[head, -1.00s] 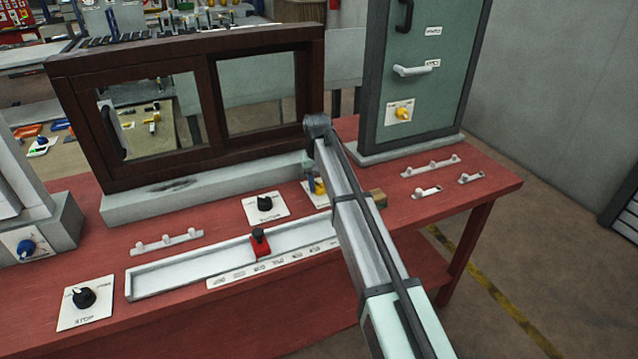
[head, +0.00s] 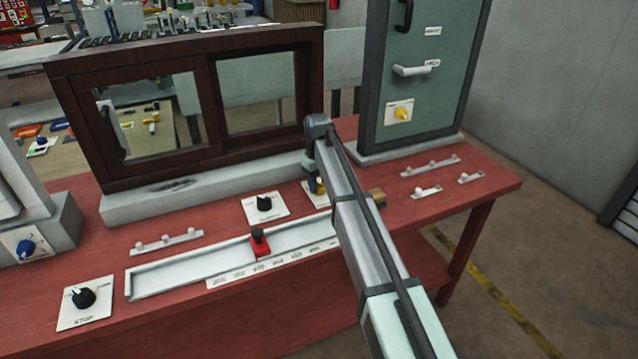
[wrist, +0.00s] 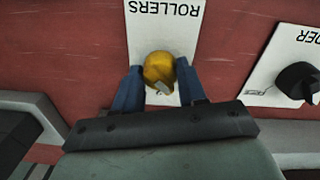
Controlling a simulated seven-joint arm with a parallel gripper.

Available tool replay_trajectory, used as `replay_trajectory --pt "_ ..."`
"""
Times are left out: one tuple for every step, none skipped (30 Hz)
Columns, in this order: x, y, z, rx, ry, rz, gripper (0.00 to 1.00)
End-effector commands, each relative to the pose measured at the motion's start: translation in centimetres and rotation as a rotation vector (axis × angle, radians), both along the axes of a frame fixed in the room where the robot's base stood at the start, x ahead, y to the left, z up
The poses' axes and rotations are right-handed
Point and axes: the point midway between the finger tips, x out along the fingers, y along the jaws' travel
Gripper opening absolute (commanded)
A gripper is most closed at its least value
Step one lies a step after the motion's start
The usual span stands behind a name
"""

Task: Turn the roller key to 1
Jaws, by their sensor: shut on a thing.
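The roller key is a yellow knob (wrist: 159,72) on a white plate (wrist: 163,28) marked ROLLERS, seen upside down in the wrist view. My gripper (wrist: 160,82) is shut on the knob, with one blue finger on each side of it. In the head view the yellow knob (head: 321,188) shows only in part beside my arm, which hides most of the plate. My gripper (head: 315,186) points down onto it there. The position marks around the knob are not readable.
A black knob on a white plate (head: 265,204) is to the left. A channel with a red slider (head: 260,243) runs in front. A brown window frame (head: 190,110) stands behind, and a green cabinet (head: 425,80) stands behind right. Another black knob (head: 83,297) is at front left.

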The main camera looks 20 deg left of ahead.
Motion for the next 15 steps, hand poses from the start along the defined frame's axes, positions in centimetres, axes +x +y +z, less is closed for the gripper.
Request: replay_trajectory --pt "0.02 0.0 0.03 -0.001 -0.001 0.003 0.1" --pt "0.02 0.0 0.03 -0.001 -0.001 0.003 0.1" --pt "0.02 0.0 0.03 -0.001 -0.001 0.003 0.1" --pt "0.02 0.0 0.03 -0.001 -0.001 0.003 0.1" --pt "0.02 0.0 0.03 -0.001 -0.001 0.003 0.1" --pt "0.02 0.0 0.03 -0.001 -0.001 0.003 0.1" --pt "0.02 0.0 0.03 -0.001 -0.001 0.003 0.1" --pt "0.02 0.0 0.03 -0.001 -0.001 0.003 0.1" --pt "0.02 0.0 0.03 -0.001 -0.001 0.003 0.1" --pt "0.02 0.0 0.03 -0.001 -0.001 0.002 0.44" --pt "0.02 0.0 0.03 -0.001 -0.001 0.002 0.47" --pt "0.02 0.0 0.03 -0.001 -0.001 0.002 0.5" --pt "0.01 0.0 0.02 -0.001 -0.001 0.002 0.53" --pt "0.01 0.0 0.02 -0.001 -0.001 0.002 0.56" --pt "0.01 0.0 0.02 -0.001 -0.001 0.002 0.6"
